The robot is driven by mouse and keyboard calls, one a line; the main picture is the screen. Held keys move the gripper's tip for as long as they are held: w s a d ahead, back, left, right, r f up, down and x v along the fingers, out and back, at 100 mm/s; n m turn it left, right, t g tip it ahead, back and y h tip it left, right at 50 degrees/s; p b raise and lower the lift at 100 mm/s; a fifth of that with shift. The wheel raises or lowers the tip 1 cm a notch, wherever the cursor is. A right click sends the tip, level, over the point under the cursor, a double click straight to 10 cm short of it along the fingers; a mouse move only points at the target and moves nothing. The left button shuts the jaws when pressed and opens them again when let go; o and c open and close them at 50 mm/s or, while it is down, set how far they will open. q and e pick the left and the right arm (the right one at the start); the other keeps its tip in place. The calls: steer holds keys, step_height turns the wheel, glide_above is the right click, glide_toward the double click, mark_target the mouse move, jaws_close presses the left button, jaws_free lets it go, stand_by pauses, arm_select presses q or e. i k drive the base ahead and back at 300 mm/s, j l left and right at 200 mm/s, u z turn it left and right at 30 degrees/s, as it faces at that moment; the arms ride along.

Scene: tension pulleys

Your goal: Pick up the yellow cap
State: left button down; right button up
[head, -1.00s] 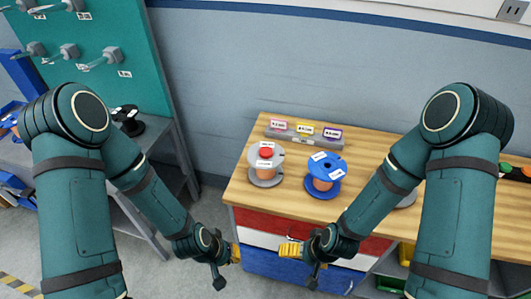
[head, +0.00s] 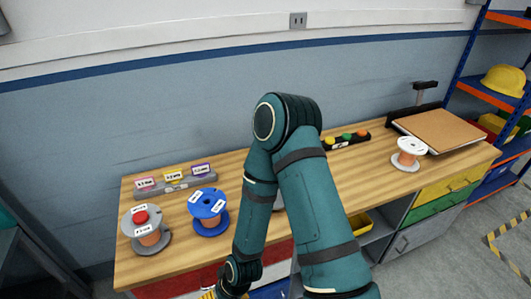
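The yellow cap (head: 330,141) sits on a dark strip (head: 342,145) towards the back of the wooden workbench, beside a green cap (head: 347,137) and an orange cap (head: 362,133). My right arm stands in the middle of the head view, left of the strip. My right gripper (head: 209,294) is at the bottom edge, low in front of the bench and well away from the cap. Only a bit of its yellow fingers shows, so its opening cannot be told. My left gripper is out of view.
A grey spool with a red cap (head: 140,217) and a blue spool (head: 209,206) stand on the left of the bench (head: 378,191). A white-flanged spool (head: 408,153) and a brown board (head: 440,130) are at right. A shelf holds a yellow hard hat (head: 503,80).

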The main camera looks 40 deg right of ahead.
mark_target(330, 140)
steer(key=z, duration=1.7)
steer(key=u, duration=1.1)
steer(key=i+l, duration=0.1)
steer(key=l, duration=0.95)
steer(key=l+u, duration=0.1)
steer(key=l, duration=0.9)
steer(key=i, duration=0.05)
